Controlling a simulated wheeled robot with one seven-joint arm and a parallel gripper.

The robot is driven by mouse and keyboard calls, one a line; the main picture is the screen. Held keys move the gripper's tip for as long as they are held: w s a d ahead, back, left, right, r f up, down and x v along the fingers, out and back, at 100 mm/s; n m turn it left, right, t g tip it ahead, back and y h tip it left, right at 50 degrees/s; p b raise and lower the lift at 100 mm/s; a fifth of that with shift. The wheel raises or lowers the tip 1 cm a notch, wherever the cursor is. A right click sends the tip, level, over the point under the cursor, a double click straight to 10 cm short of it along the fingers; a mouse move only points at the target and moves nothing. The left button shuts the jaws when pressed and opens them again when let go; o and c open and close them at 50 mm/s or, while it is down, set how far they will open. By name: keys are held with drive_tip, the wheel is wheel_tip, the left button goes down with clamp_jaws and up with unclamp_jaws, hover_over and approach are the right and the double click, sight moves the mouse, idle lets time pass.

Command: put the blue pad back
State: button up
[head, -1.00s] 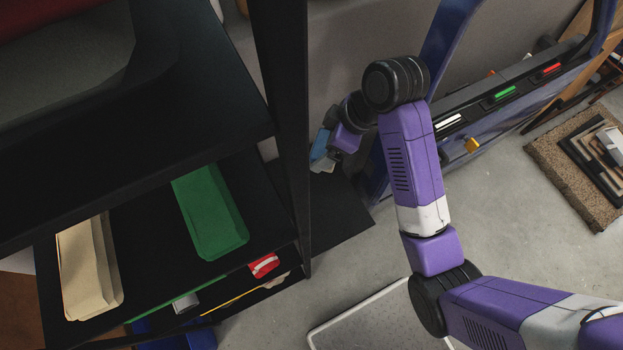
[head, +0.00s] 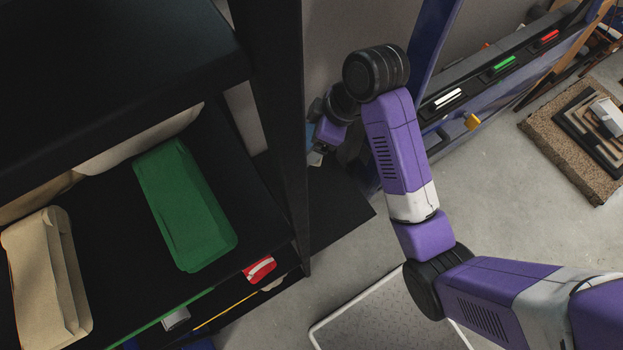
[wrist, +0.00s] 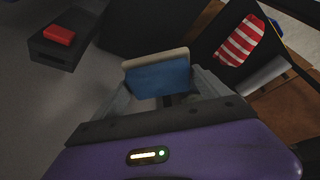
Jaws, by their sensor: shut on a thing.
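In the wrist view my gripper (wrist: 163,98) is shut on the blue pad (wrist: 160,76), a blue block with a pale strip along its top edge. The pad sits between the two grey fingers and looks clear of other surfaces. In the head view my wrist is partly hidden behind a black shelf post, and only a sliver of the blue pad (head: 310,132) shows beside it. The place where the pad belongs cannot be told from these views.
A black shelf rack (head: 110,230) on the left holds a green folder-like box (head: 185,205) and a tan one (head: 47,280). The wrist view shows a red block on a dark box (wrist: 58,35) and a red-and-white striped item (wrist: 239,41).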

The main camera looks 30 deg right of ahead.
sight(312, 184)
wheel_tip(312, 184, down, 4)
drive_tip(key=shift+r+b, duration=0.2)
drive_tip(key=shift+b, duration=0.75)
wheel_tip(312, 184, down, 19)
drive_tip(key=shift+f+b, duration=0.1)
drive_tip(key=shift+b, duration=0.7)
drive_tip(key=shift+f, duration=0.1)
drive_tip(key=o, duration=1)
drive_tip(key=shift+o, duration=0.2)
